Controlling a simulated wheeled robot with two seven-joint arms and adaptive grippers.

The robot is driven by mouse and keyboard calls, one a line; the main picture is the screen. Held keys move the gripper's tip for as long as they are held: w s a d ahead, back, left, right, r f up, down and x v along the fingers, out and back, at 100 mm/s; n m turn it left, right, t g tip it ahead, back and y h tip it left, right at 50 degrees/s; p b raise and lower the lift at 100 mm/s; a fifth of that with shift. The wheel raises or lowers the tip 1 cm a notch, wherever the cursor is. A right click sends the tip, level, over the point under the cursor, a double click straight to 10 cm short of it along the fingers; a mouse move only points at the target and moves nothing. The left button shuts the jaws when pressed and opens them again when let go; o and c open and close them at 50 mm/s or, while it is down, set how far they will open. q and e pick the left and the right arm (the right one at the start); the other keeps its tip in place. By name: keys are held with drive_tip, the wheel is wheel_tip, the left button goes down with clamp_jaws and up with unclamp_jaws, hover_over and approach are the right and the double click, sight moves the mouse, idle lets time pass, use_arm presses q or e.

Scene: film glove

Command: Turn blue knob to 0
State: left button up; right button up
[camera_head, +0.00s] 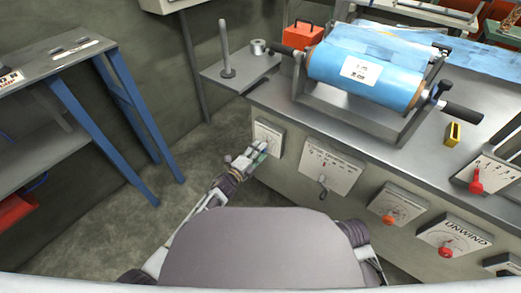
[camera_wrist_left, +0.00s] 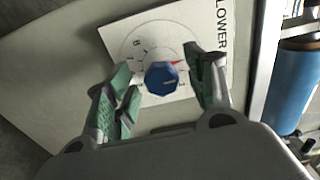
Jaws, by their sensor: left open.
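The blue knob (camera_wrist_left: 162,78) sits on a white dial plate (camera_wrist_left: 190,28) marked with a scale and the word "LOWER". A red pointer tip shows at the right of the knob in the left wrist view. My left gripper (camera_wrist_left: 158,85) is open, with its green-padded fingers on either side of the knob; I cannot tell whether they touch it. In the head view my left gripper (camera_head: 257,152) is at the leftmost plate (camera_head: 268,136) on the machine's front, and it hides the knob there. My right gripper is not in view.
To the right on the same front are a plate with a grey lever (camera_head: 331,163), a red knob (camera_head: 389,217) and another red knob (camera_head: 446,251). A blue film roll (camera_head: 375,70) lies above. A blue-legged table (camera_head: 85,100) stands left, with open floor between.

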use_arm(q)
drive_tip(key=v, duration=1)
drive_tip(key=shift+s, duration=0.15)
drive_tip(key=shift+a, duration=0.1)
idle(0.7)
